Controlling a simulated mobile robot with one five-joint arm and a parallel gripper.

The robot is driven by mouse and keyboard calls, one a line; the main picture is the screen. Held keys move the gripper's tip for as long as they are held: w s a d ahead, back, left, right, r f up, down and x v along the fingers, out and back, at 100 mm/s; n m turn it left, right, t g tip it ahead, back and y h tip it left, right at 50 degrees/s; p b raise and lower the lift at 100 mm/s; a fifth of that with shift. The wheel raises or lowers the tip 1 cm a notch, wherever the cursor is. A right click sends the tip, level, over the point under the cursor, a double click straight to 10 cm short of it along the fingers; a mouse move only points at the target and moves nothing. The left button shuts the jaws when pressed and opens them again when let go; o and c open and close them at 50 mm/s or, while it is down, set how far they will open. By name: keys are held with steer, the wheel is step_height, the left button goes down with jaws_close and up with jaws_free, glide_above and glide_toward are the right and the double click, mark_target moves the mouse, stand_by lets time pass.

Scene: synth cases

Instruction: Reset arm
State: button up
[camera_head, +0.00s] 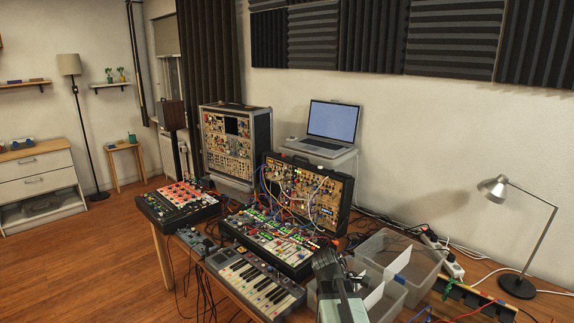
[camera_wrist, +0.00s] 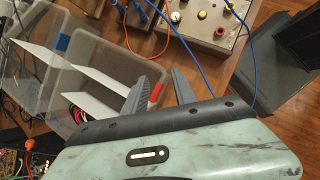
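My gripper (camera_wrist: 158,77) shows in the wrist view, with its two grey fingers spread apart. No object is visible held between them; a small red item shows beyond, near the left finger. The fingers point toward the wooden tabletop (camera_wrist: 140,40), beside clear plastic bins (camera_wrist: 92,47). In the head view, part of my arm (camera_head: 338,290) rises at the bottom centre, in front of the clear bins (camera_head: 398,262). My fingertips cannot be made out there.
A keyboard synthesizer (camera_head: 254,282) and a patched synth module (camera_head: 270,240) lie left of my arm. A modular case (camera_head: 308,193) and a laptop (camera_head: 332,125) stand behind. A desk lamp (camera_head: 522,240) stands at right. Loose cables cross the table. Open floor (camera_head: 80,270) lies left.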

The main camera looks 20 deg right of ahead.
steer(key=w+a+f+m+y, duration=0.1)
steer(key=a+m, duration=0.3)
steer(key=a, duration=0.5)
steer(key=w+a+f+m+t+y, duration=0.1)
steer(key=a+m+y, duration=0.2)
steer(key=a, duration=0.7)
steer(key=w+a+f+m+y, duration=0.1)
steer(key=a+m, duration=0.3)
steer(key=a, duration=0.5)
steer(key=shift+w+a+m+t+y, duration=0.3)
steer(key=shift+a+t+y, duration=0.05)
steer(key=shift+t+y, duration=0.05)
steer(key=shift+f, duration=0.1)
